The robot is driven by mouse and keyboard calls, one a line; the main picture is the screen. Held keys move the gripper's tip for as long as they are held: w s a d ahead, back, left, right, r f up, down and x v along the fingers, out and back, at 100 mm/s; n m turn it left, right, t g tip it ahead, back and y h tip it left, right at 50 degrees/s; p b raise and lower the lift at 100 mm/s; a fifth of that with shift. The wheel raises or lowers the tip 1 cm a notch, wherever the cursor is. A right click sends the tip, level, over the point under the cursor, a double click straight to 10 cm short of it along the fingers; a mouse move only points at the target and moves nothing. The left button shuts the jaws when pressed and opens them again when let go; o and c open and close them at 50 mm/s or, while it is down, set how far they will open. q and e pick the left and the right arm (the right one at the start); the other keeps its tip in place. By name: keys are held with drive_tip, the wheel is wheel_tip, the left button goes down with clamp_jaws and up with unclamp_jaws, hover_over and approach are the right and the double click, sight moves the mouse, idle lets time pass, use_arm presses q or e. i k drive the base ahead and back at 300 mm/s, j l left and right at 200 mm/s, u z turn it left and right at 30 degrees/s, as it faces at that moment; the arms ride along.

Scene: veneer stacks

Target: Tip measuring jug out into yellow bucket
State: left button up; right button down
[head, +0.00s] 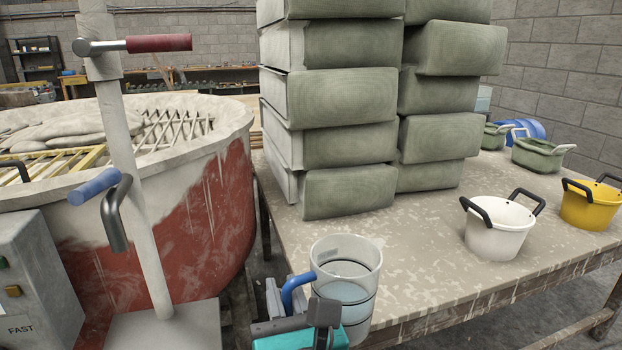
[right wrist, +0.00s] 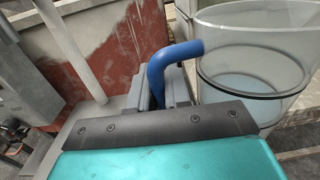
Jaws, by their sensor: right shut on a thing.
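The measuring jug (head: 346,272) is clear with dark rings and a blue handle (head: 295,290). It stands upright in the air by the table's front edge and holds some pale liquid. My right gripper (head: 277,298) is shut on the blue handle, left of the jug body. The right wrist view shows the handle (right wrist: 168,72) between the fingers and the jug (right wrist: 255,70) at the right. The yellow bucket (head: 590,207) stands on the table at the far right, with dark handles; its right side is cut by the picture edge. My left gripper is not in view.
A white bucket (head: 495,238) stands left of the yellow one. Tall stacks of grey-green blocks (head: 345,147) fill the table's middle back. Green tubs (head: 538,154) stand behind. The table (head: 425,290) is bare at the front. A red vat (head: 200,215) stands left.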

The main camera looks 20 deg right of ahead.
sight(588, 205)
drive_tip(key=l, duration=0.65)
drive_tip(key=l+u, duration=0.15)
drive_tip(key=l, duration=1.2)
drive_tip(key=k+l+u, duration=0.15)
drive_tip(key=l, duration=1.2)
drive_tip(key=k+l+u, duration=0.1)
drive_tip(key=l, duration=0.55)
